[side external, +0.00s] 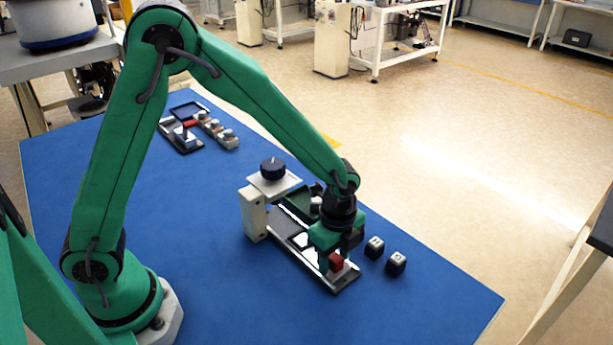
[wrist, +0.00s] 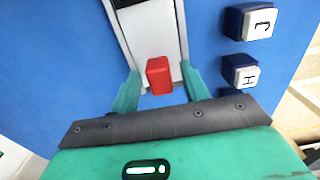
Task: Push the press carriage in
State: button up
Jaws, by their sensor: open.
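The press stands near the middle of the blue table in the side view, with a white post (side external: 252,218) and a black knob (side external: 272,169) on top. Its metal rail (side external: 346,281) runs toward the lower right. The carriage's red handle (side external: 336,262) is near the rail's outer end, away from the post. My gripper (wrist: 161,83) is open and points down over that end. In the wrist view the red handle (wrist: 158,75) sits between the two green fingers, with gaps on both sides. My gripper hides part of the carriage in the side view.
Two dark keycap blocks, a nearer one (side external: 396,262) and another (side external: 375,247), stand right of the rail. A green tray (side external: 294,204) lies behind it. A fixture with a red part (side external: 190,123) and several keycaps stand at the back left. The front right of the table is clear.

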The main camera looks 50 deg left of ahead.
grip_shut()
jog(key=shift+a, duration=3.5)
grip_release()
jog(key=shift+r, duration=0.15)
notch_tip(320, 180, up, 8)
jog(key=shift+f, duration=0.25)
